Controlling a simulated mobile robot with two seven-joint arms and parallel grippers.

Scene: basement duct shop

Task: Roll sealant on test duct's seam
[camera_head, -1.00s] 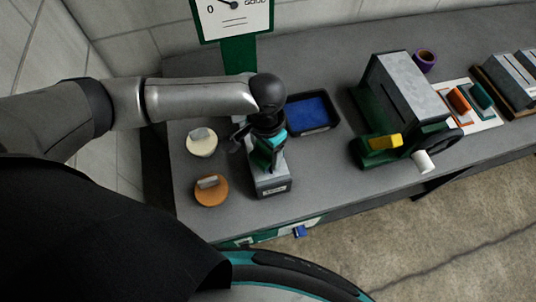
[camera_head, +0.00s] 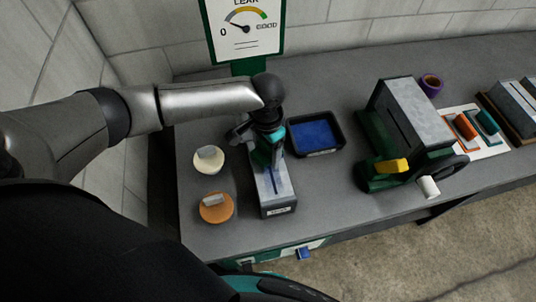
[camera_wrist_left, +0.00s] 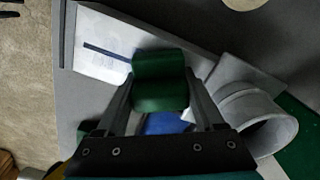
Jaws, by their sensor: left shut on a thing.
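The test duct (camera_head: 278,207) is a grey box with a dark seam on top, standing at the left part of the bench; the seam also shows in the wrist view on the duct top (camera_wrist_left: 92,58). My left gripper (camera_head: 267,152) is over the duct's far part, pointing down. In the wrist view its fingers are shut on a green rounded piece, the roller's visible part (camera_wrist_left: 160,82), which hides part of the duct top. Whether the roller touches the seam cannot be told. A black tray with blue sealant (camera_head: 316,135) sits right of the gripper. My right gripper is not in view.
A cream disc (camera_head: 208,159) and an orange disc (camera_head: 216,207) lie left of the duct. A leak gauge (camera_head: 243,27) stands behind. A green machine (camera_head: 389,178) with a grey box stands to the right, a purple ring (camera_head: 432,84) beyond. Bench between tray and machine is clear.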

